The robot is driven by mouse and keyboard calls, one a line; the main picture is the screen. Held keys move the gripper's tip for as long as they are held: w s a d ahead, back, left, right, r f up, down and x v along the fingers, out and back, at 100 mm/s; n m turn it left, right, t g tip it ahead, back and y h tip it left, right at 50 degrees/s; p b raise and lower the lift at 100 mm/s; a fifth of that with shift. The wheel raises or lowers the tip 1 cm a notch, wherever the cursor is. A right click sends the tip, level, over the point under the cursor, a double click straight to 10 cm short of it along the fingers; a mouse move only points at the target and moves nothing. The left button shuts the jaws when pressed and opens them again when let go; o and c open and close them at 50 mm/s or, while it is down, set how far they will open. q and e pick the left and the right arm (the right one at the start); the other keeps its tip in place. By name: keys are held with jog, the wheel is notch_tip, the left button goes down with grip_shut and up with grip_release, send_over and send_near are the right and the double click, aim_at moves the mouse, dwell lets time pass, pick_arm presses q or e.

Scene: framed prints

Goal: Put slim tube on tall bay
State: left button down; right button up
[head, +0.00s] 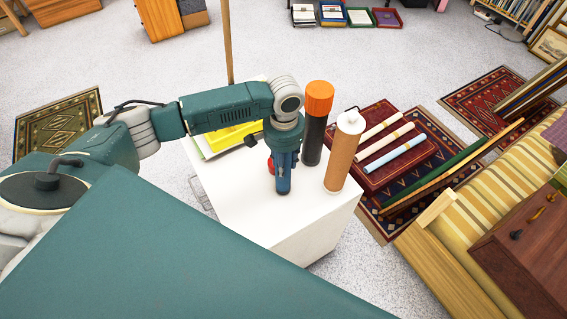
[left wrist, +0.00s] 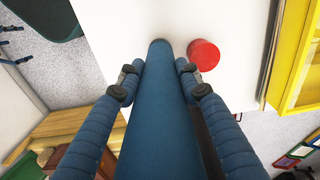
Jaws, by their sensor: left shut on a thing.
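A slim blue tube (left wrist: 158,110) stands upright between the fingers of my left gripper (left wrist: 158,85), which is shut on it. In the head view the tube (head: 283,187) shows below the gripper (head: 284,150), over the white table (head: 238,205); I cannot tell whether its lower end touches the top. A black tube with an orange cap (head: 314,140) and a brown tube with a white cap (head: 343,155) stand to its right. I cannot make out which thing is the tall bay. My right gripper is not in view.
A red round thing (left wrist: 203,54) is beside the blue tube. A yellow open-framed thing (left wrist: 292,60) lies at the table's far side. Rolled prints (head: 385,140) lie on a red rug to the right. The near part of the table is clear.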

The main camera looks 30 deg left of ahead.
pick_arm(q)
jog(key=shift+f, duration=0.15)
jog(key=c, duration=1.6)
grip_release()
jog(key=shift+f, duration=0.1)
jog(key=o, duration=0.4)
